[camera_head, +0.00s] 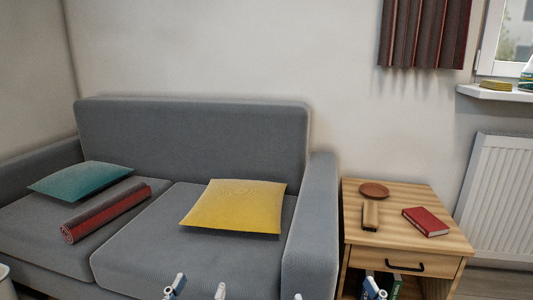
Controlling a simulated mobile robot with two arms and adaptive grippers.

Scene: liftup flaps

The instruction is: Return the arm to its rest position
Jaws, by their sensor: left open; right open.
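My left gripper (197,290) shows at the bottom edge of the head view, in front of the grey sofa. Its two white and blue fingertips are apart, with nothing between them. My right gripper (336,294) is also at the bottom edge, further right, near the sofa's right armrest and the wooden side table. Its fingertips are spread and no held thing shows. Both arms are otherwise below the picture.
The grey sofa (190,140) bears a teal cushion (82,179), a red-grey roll (105,212) and a yellow cushion (235,207). The side table (400,240) holds a brown dish (374,190), a small wooden piece (370,215) and a red book (426,222). A radiator (500,200) stands right.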

